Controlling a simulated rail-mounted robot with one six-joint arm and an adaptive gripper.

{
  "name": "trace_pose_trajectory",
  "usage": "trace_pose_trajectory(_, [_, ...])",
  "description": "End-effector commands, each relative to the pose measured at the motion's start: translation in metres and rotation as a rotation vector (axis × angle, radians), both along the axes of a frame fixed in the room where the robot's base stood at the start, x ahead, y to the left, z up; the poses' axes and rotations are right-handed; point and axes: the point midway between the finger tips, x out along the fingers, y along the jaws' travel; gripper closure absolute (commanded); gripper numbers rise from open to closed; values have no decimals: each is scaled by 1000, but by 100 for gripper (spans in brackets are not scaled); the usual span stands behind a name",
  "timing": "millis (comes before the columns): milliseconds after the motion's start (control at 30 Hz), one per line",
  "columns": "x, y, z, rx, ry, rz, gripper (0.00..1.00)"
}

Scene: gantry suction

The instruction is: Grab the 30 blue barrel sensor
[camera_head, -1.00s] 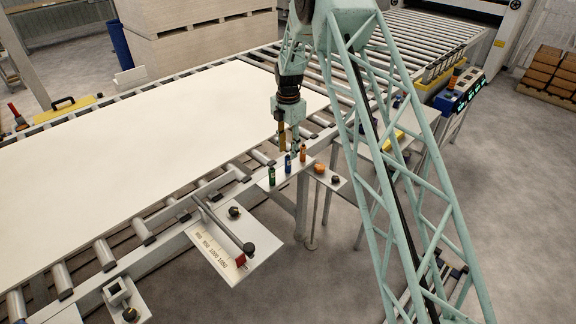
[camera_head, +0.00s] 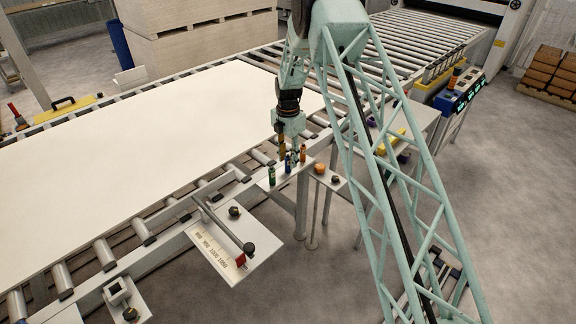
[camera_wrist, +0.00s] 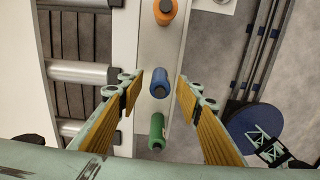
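The blue barrel sensor (camera_head: 288,164) stands upright on a small white shelf, between a green barrel (camera_head: 271,176) and an orange barrel (camera_head: 303,154). In the wrist view the blue sensor (camera_wrist: 159,83) shows between the two yellow-padded fingers, with a gap on each side. My gripper (camera_head: 288,152) is open and points down over the blue sensor, its fingertips close to the sensor's top. It also shows in the wrist view (camera_wrist: 160,77). In the wrist view the orange barrel (camera_wrist: 165,11) is above the blue one and the green barrel (camera_wrist: 156,130) is below it.
The narrow white shelf (camera_head: 260,183) is beside the roller conveyor, which bears a large white board (camera_head: 150,130). An orange knob (camera_head: 319,168) and a dark knob (camera_head: 336,180) are on a small plate to the right. Open floor lies at the lower right.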

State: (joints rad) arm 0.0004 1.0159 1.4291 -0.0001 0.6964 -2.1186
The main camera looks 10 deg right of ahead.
Motion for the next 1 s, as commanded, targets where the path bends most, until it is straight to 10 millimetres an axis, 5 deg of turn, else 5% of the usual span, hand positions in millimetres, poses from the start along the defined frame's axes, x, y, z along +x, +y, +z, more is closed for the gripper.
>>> trace_pose_trajectory(267, [0, 0, 0, 0, 0, 0, 68])
trace_pose_trajectory(567, [0, 0, 0, 0, 0, 0, 95])
trace_pose_trajectory(1000, [0, 0, 3, 0, 0, 0, 95])
